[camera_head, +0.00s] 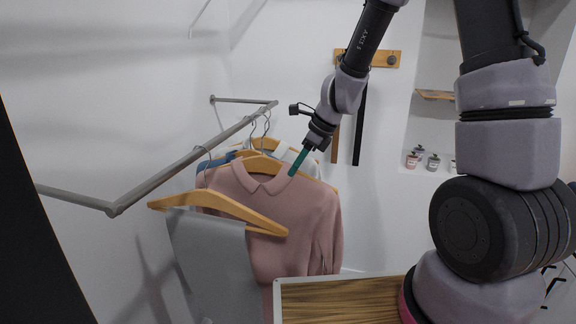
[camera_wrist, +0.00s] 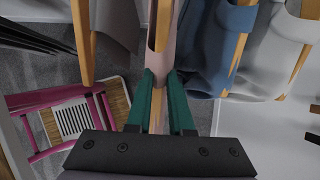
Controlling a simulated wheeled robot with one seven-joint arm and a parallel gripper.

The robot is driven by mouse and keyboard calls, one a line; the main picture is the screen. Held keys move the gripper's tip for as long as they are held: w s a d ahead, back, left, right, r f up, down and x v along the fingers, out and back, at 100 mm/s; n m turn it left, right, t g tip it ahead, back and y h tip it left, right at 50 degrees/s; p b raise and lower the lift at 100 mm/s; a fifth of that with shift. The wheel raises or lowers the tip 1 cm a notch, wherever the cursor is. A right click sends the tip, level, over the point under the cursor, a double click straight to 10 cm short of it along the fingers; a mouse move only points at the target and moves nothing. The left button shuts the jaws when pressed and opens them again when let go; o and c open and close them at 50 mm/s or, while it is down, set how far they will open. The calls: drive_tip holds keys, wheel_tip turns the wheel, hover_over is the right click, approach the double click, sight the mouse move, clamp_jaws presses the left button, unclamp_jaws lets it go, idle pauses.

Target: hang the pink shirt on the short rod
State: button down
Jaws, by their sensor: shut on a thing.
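The pink shirt (camera_head: 285,215) hangs on a wooden hanger among other clothes at the long grey rail (camera_head: 190,158) in the head view. My gripper (camera_head: 298,163) has teal fingers and reaches down to the shirt's shoulder, right of the collar. In the wrist view my gripper (camera_wrist: 162,85) is shut on the shoulder of the pink shirt (camera_wrist: 158,60) and its hanger, seen edge-on between the fingers. Hooks show at the rail, but I cannot tell whether the shirt's own hook rests on it. I cannot clearly make out a separate short rod.
Grey trousers (camera_head: 215,255) on a wooden hanger (camera_head: 225,205) hang in front of the shirt. Blue (camera_wrist: 220,45) and white (camera_wrist: 275,55) garments hang close behind it. A wooden peg board (camera_head: 385,58) is on the back wall. A wood-topped surface (camera_head: 340,300) stands at the lower middle.

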sight(317, 178)
drive_tip(key=shift+s+d, duration=0.35)
drive_tip(key=shift+d, duration=0.6)
drive_tip(key=shift+s+d, duration=0.35)
drive_tip(key=shift+d, duration=0.55)
drive_tip(key=shift+s+d, duration=0.35)
drive_tip(key=shift+d, duration=0.6)
